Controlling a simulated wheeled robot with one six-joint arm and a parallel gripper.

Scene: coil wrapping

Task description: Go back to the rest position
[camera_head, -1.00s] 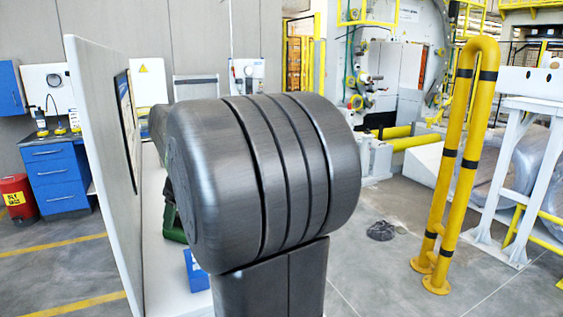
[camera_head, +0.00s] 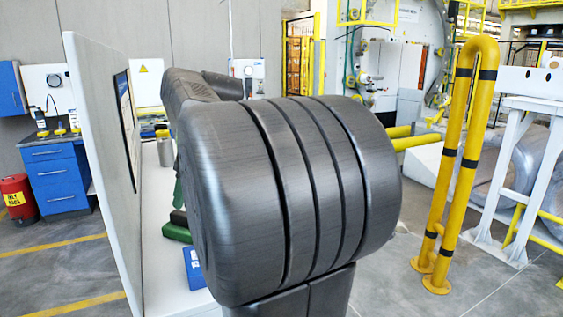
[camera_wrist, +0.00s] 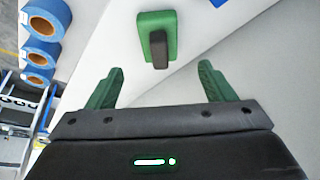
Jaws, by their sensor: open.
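My gripper (camera_wrist: 160,68) is open in the wrist view, its two green fingers wide apart with nothing between them. A green block with a dark grip (camera_wrist: 156,38) lies on the white table (camera_wrist: 210,60), ahead of the fingers and apart from them. In the head view my own dark arm link fills the middle and hides most of the table and the gripper. A green item (camera_head: 176,232) shows on the table to the left of the link; I cannot tell if it is the same block.
Several blue tape rolls (camera_wrist: 42,22) stand at the left in the wrist view. A blue box (camera_head: 194,268) lies on the table beside a tall white panel (camera_head: 100,150).

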